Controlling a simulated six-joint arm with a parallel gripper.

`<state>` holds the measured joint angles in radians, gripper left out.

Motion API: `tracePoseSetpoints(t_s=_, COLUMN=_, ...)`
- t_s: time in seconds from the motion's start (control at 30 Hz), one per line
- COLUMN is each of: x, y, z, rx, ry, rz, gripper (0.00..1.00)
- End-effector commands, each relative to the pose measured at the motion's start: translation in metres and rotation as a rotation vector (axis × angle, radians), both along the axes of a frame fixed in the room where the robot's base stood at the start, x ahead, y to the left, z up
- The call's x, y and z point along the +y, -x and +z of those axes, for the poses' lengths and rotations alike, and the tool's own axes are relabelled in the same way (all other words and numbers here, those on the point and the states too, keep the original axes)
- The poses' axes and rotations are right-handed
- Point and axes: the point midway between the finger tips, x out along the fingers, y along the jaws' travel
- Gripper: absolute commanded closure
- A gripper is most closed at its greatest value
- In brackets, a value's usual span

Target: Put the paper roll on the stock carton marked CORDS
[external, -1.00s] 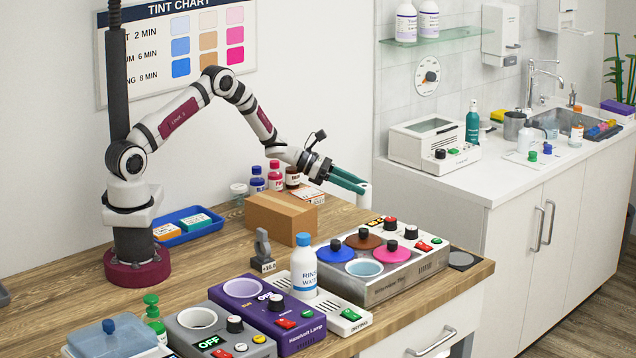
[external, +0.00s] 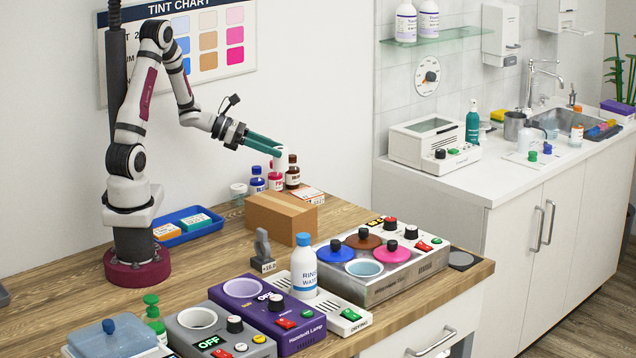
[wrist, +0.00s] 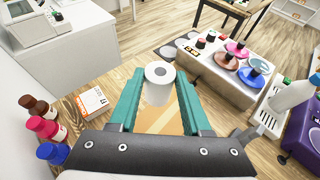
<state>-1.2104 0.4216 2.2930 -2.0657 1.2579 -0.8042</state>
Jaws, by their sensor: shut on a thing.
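My gripper (external: 282,149) is shut on the white paper roll (external: 277,162). In the wrist view the roll (wrist: 159,88) stands upright between the teal fingers (wrist: 158,100), with its round end and dark core hole facing the camera. The roll is in the air. A brown cardboard carton (external: 268,218) sits on the wooden bench below my gripper. In the wrist view part of the carton (wrist: 160,125) shows beneath the roll, between the fingers. I cannot read a CORDS mark on it in these frames.
Bottles with blue, pink and brown caps (external: 292,172) and a flat labelled box (external: 312,196) stand behind the carton. A blue tray (external: 178,238) lies to its left. A grey-metal unit with coloured lids (external: 395,275) and a rinse bottle (external: 303,265) stand in front and right.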

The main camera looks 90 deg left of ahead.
Motion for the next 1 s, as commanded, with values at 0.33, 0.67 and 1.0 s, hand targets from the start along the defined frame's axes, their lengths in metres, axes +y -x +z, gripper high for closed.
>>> tracePoseSetpoints(t_s=0.33, x=-0.005, y=0.023, z=-0.049, rx=0.000, ry=0.012, rz=0.015, gripper=1.00)
tracePoseSetpoints(t_s=0.67, x=-0.004, y=0.022, z=-0.076, rx=-0.002, ry=0.003, rz=0.014, gripper=1.00)
tracePoseSetpoints(t_s=1.0, x=-0.004, y=0.022, z=-0.078, rx=-0.002, ry=0.005, rz=0.015, gripper=0.23)
